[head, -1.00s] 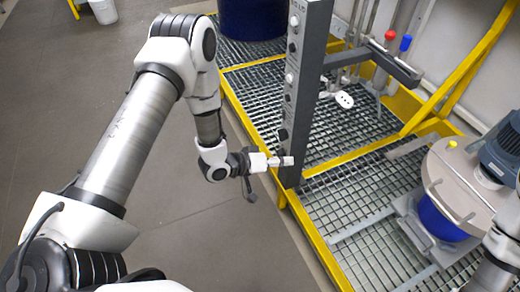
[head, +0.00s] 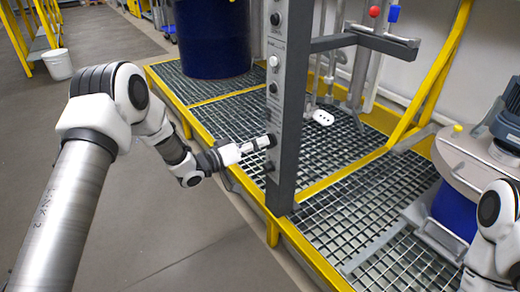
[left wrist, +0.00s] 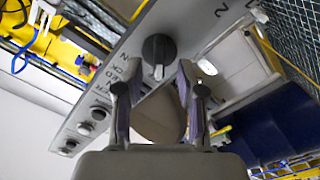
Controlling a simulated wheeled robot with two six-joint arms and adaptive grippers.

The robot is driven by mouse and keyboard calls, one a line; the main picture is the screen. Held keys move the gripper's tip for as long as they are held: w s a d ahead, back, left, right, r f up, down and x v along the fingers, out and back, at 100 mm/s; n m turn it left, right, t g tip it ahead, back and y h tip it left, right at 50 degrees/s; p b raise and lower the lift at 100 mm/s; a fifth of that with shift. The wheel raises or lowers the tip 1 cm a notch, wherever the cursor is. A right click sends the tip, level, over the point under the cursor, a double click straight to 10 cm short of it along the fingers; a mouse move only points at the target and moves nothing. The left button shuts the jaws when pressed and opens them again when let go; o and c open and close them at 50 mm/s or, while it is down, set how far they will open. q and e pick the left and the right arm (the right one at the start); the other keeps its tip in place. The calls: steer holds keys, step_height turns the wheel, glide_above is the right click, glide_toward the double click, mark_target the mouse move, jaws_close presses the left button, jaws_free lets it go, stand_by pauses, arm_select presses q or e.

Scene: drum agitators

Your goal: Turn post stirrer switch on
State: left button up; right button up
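The grey post (head: 288,110) stands upright at the edge of the grating, with a column of black and white switches and buttons on its face. My left gripper (head: 258,145) is at the lower part of this face. In the left wrist view its two fingers (left wrist: 158,80) are apart, and a black rotary knob (left wrist: 158,48) on the panel lies just ahead, between the fingertips. I cannot tell whether they touch it. Partly readable lettering and several round buttons (left wrist: 92,120) are beside the knob. Only links of my right arm show at the right edge; its gripper is out of view.
A dark blue drum (head: 212,40) stands on the grating behind the post. A bracket with red and blue knobs (head: 375,12) projects from the post. A lidded drum with a motor (head: 470,165) stands at right.

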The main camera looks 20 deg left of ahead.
arm_select(q)
steer(key=shift+w+d, duration=0.4)
steer(key=shift+w, duration=0.05)
jaws_close()
steer(key=shift+r, duration=0.1)
steer(key=m+p, duration=0.2)
steer(key=m, duration=0.3)
steer(key=m+p, duration=0.2)
steer(key=m, duration=0.3)
steer(key=m+p, duration=0.2)
steer(key=m, duration=0.3)
steer(key=shift+s+d+m+p, duration=0.25)
steer(key=shift+d+m+p, duration=0.05)
steer(key=shift+m+p, duration=0.1)
stand_by(0.3)
